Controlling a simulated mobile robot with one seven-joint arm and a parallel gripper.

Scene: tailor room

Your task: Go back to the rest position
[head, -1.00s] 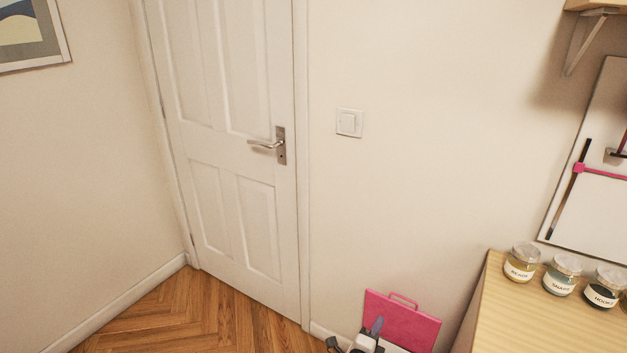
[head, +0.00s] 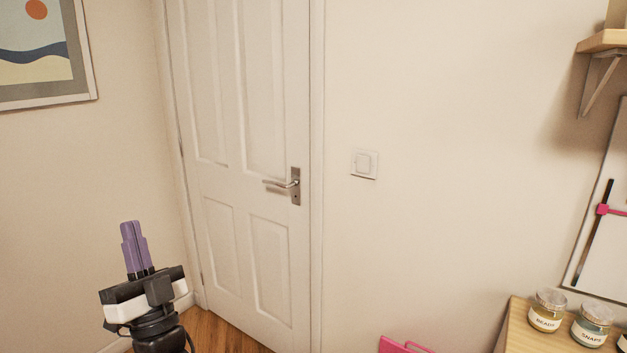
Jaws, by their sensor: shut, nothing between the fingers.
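My gripper (head: 137,250) is at the lower left of the head view, pointing up, with its purple fingers together and nothing between them. It is in front of the left wall and the floor, to the left of the white door. It touches nothing that I can see. The lower part of my arm is cut off by the bottom edge.
A closed white door (head: 247,170) with a metal handle (head: 284,185) stands ahead. A light switch (head: 364,163) is on the wall. A wooden table (head: 520,325) with jars (head: 547,310) is at lower right, beside a pink item (head: 402,346). A shelf (head: 603,41) is above.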

